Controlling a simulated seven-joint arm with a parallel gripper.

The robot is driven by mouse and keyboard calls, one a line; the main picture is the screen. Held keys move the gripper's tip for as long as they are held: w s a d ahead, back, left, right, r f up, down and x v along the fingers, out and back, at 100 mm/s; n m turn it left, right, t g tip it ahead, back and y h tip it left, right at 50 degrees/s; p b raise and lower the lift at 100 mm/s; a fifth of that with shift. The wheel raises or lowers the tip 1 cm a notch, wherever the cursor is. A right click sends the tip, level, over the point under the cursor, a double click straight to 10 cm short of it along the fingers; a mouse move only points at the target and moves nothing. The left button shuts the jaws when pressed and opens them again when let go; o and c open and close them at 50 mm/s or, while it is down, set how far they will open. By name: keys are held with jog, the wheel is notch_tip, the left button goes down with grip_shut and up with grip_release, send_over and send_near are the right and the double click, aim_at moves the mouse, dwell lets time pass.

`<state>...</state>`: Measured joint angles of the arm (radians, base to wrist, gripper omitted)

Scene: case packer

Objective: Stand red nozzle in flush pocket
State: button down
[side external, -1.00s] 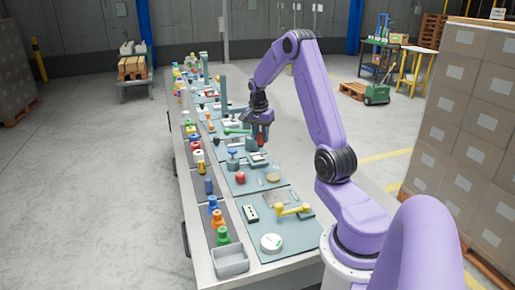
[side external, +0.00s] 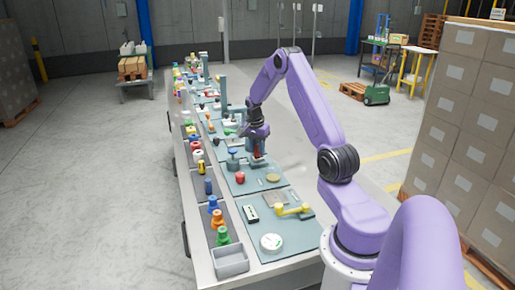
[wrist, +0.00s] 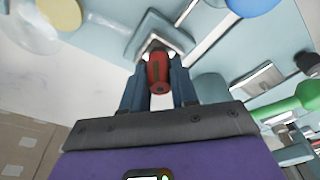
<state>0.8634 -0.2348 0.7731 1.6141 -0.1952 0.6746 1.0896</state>
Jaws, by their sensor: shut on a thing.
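The red nozzle (wrist: 158,72) is between the two fingers of my gripper (wrist: 157,88) in the wrist view, and the fingers are shut on it. In the wrist view its far end meets or overlaps a pale square holder (wrist: 181,39), which looks like the flush pocket. I cannot tell whether the nozzle is inside it or just above. In the side view the nozzle (side external: 256,153) shows as a small dark red shape under my gripper (side external: 257,147), low over a teal panel. The gripper partly hides the holder there.
A blue-topped valve (side external: 232,154) and a red knob (side external: 240,177) stand close by on the panel. A green handle (wrist: 305,97) is at the right in the wrist view. A yellow lever (side external: 292,210) and white dial (side external: 271,243) are nearer. Coloured bottles line the left edge.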

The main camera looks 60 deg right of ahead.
jog(key=c, duration=0.9)
grip_release()
jog(key=shift+f, duration=0.1)
jog(key=shift+o, duration=0.2)
